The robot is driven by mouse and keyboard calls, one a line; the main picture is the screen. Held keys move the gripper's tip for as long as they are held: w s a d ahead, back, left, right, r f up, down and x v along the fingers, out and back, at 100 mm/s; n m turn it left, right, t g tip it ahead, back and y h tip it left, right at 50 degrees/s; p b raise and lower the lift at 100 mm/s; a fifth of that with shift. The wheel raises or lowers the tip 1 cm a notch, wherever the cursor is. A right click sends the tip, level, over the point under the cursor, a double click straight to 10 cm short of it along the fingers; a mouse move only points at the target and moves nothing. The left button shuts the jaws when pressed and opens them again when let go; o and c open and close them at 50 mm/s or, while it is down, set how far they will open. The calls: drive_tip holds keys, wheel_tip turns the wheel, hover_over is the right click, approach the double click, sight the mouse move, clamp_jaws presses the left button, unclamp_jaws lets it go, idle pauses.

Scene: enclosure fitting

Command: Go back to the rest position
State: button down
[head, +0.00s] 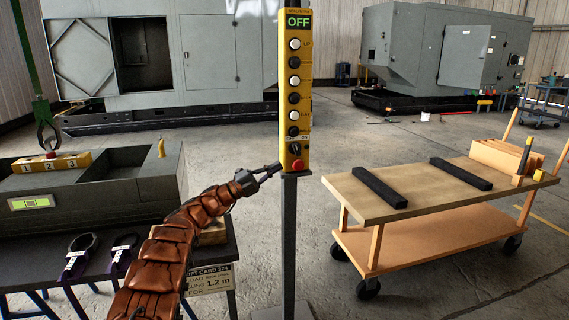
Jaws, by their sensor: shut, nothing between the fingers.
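My gripper (272,172) is at the end of my brown segmented arm, near the middle of the head view. Its fingers are shut with nothing seen between them. The fingertips are just left of the lower part of a yellow control pendant (294,100) on a grey post (290,240). I cannot tell whether they touch it. The pendant has a column of black and white buttons, a red button (297,165) at the bottom and a display reading OFF (297,20).
A wooden cart (440,190) with two black bars stands at right. At left, a bench (70,265) holds a grey unit (130,185) and looped straps (78,255). Large grey enclosures (210,60) stand behind, with open floor between.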

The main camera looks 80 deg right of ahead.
drive_tip(key=shift+v, duration=1.1)
drive_tip(key=shift+d, duration=0.1)
